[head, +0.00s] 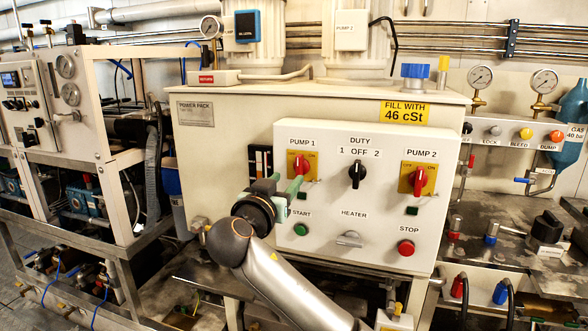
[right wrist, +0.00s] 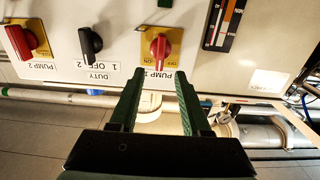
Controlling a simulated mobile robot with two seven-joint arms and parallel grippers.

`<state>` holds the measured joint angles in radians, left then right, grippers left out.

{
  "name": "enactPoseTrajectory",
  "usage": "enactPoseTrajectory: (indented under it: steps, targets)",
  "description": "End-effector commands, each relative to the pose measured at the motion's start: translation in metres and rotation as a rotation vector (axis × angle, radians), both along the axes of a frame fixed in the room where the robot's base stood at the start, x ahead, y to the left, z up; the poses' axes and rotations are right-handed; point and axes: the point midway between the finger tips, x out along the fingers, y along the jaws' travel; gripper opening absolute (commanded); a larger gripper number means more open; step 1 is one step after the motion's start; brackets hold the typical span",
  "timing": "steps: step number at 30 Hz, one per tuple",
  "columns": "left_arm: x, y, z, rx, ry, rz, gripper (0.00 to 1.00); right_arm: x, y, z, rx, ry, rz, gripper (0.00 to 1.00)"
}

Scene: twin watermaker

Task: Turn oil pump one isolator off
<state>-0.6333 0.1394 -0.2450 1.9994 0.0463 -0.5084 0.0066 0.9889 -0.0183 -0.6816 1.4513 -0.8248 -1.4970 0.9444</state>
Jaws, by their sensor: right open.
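The pump 1 isolator (head: 299,163) is a red rotary handle on a yellow plate, under the PUMP 1 label on the white control panel (head: 330,205). Its handle stands roughly upright. In the right wrist view, which shows the panel upside down, the isolator (right wrist: 160,48) lies just beyond and between the fingertips. My right gripper (head: 284,184) has green fingers, is open and empty, and is close to the isolator from the lower left. It also shows in the right wrist view (right wrist: 158,76). I cannot tell whether a finger touches the handle. My left gripper is out of view.
A black duty selector (head: 357,175) and a similar red pump 2 isolator (head: 419,180) are to the right. A grey heater knob (head: 348,239) and red stop button (head: 406,248) sit lower. A dark gauge strip (head: 260,161) is left of the panel.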

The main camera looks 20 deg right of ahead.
Motion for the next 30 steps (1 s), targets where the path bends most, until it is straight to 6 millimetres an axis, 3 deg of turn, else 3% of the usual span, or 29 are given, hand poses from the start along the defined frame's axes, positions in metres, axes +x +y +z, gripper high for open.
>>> enactPoseTrajectory:
  steps: [9, 15, 24, 30]
  targets:
    - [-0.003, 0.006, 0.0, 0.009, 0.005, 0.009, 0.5, 0.048, -0.033, 0.001, -0.001, 0.001, 0.0, 0.47]
    - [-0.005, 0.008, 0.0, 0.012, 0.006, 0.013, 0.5, 0.06, -0.041, 0.0, 0.0, 0.0, 0.0, 0.47]
    - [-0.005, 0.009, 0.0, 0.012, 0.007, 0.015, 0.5, 0.062, -0.042, 0.0, 0.001, 0.001, 0.001, 0.47]
    - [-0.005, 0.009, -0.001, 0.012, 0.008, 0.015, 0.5, 0.062, -0.041, 0.0, 0.001, 0.001, 0.001, 0.27]
